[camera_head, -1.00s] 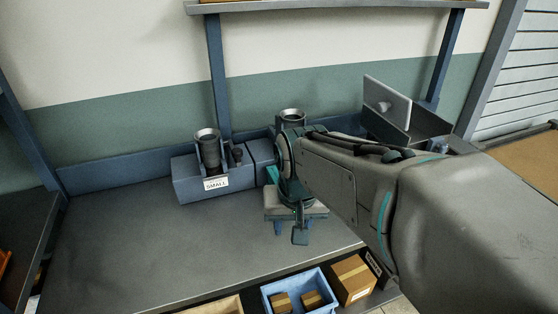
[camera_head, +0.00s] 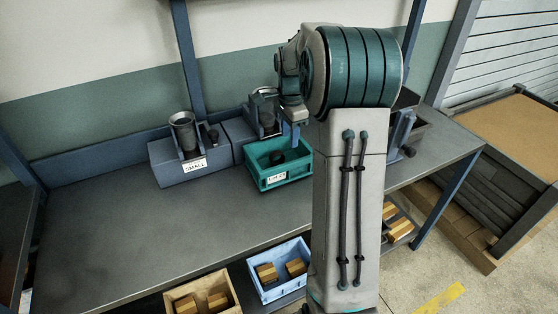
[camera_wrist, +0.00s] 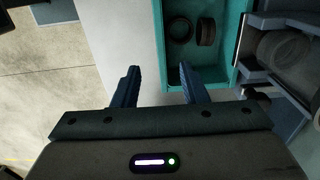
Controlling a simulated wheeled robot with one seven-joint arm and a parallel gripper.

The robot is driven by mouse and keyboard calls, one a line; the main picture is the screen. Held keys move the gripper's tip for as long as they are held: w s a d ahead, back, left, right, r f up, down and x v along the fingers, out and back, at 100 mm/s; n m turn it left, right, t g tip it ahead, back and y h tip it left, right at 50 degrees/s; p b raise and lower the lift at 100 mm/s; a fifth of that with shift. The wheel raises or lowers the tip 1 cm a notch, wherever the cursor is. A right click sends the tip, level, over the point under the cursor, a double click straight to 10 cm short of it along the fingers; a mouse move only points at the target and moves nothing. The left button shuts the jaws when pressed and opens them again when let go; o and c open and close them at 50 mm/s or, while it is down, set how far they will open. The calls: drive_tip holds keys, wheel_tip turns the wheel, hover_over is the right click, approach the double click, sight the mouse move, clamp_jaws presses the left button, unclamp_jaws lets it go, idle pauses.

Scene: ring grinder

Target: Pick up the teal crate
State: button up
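The teal crate (camera_head: 272,183) stands on the grey workbench with a white label on its front and dark ring-shaped parts inside. In the wrist view the crate (camera_wrist: 232,50) fills the upper middle right, with two dark rings on its floor. My gripper (camera_head: 293,138) is at the crate's back right side in the head view, partly hidden by my arm. In the wrist view my gripper (camera_wrist: 159,80) is open and empty. Its two fingers lie to either side of the line of one crate wall; I cannot tell how deep they reach or whether they touch.
A grey-blue machine labelled SMALL (camera_head: 190,165) stands left of the crate, with another machine (camera_head: 262,112) right behind it. A blue bin (camera_head: 262,290) and a wooden bin (camera_head: 180,294) sit below the front edge. The left workbench (camera_head: 120,235) is clear.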

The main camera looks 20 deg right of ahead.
sight(289, 163)
wheel_tip(289, 163, down, 12)
drive_tip(key=shift+f+p, duration=0.1)
drive_tip(key=shift+p, duration=0.9)
drive_tip(key=shift+d, duration=0.1)
clamp_jaws()
